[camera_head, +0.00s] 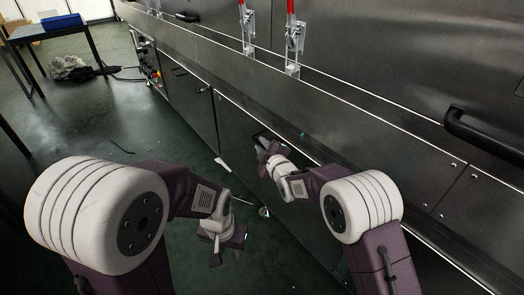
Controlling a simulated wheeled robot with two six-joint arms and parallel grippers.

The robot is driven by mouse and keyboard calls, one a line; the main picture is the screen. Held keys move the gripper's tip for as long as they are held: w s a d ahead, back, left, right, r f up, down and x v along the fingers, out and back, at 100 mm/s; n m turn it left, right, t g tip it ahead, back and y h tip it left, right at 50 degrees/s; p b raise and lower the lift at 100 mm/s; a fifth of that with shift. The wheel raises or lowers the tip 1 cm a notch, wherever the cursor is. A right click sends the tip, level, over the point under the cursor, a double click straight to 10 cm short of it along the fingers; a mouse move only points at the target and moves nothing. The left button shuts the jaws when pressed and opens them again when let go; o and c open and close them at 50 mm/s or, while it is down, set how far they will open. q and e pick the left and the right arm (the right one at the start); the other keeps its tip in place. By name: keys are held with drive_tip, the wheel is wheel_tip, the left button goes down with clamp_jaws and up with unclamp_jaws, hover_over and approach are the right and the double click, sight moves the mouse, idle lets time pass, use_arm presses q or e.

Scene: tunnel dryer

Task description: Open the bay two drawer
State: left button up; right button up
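The dryer's lower front has a row of steel panels. The panel (238,130) at my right gripper has a dark handle (262,135) near its top edge and looks flush with the front. I read no label that marks it as the bay two drawer. My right gripper (262,147) is at this handle, with its fingertips close to or touching it. Whether the fingers are closed around it cannot be told. My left gripper (229,246) hangs low over the floor, empty, its fingers apart.
Another lower panel (188,98) with a dark handle lies farther left. Red-handled clamps (293,40) stand above the ledge, and a black bar handle (485,135) juts out at right. The green floor (150,125) is open at left, beyond which stands a table (50,30).

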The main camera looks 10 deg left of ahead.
drive_tip(key=shift+w+a, duration=0.1)
clamp_jaws()
drive_tip(key=shift+f, duration=0.1)
idle(1.3)
